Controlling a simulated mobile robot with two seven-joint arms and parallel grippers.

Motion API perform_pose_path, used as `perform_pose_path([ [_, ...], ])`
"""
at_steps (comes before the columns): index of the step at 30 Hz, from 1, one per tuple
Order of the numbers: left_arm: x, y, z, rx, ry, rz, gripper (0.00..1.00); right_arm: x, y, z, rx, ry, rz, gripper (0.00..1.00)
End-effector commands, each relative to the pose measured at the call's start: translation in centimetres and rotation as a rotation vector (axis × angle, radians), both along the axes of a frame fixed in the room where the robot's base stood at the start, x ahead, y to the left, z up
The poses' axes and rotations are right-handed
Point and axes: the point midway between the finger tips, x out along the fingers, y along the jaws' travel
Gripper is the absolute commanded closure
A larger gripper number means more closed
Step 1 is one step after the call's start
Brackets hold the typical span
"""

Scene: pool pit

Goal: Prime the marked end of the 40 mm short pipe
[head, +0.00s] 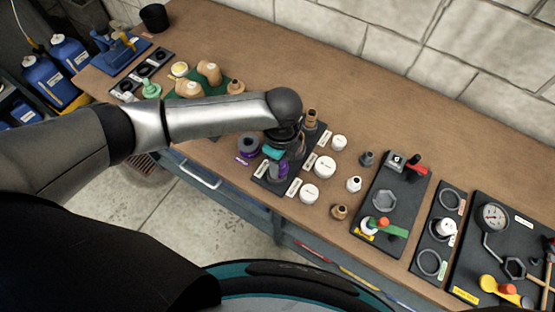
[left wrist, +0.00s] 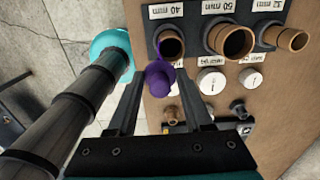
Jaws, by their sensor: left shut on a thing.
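My left gripper (left wrist: 158,88) is shut on a purple dauber (left wrist: 158,75) with a round collar. In the left wrist view the dauber is right at the open mouth of the brown 40 mm pipe (left wrist: 176,48), which stands in a dark labelled rack. A purple edge shows along that pipe's rim; whether the dauber touches it I cannot tell. In the head view the gripper (head: 278,152) is over the rack (head: 262,180) and purple shows below it (head: 283,168). The arm hides part of the rack. An open purple tin (head: 248,145) stands left of the rack. My right gripper is not in view.
The rack also holds the 50 mm pipe (left wrist: 235,40) and the 32 mm pipe (left wrist: 290,39). White round caps (head: 310,193) and small fittings (head: 340,212) stand right of it. Tool trays (head: 378,225) lie further right. The bench behind is clear up to the block wall.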

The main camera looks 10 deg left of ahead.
Motion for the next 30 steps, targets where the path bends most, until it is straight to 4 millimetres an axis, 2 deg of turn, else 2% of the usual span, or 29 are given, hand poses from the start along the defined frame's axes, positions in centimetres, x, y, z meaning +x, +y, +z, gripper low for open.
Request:
perform_pose_path([
  [30,2.2,-1.5,0.0,-0.001,-0.001,0.001,0.85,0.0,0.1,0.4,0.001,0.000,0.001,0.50],
])
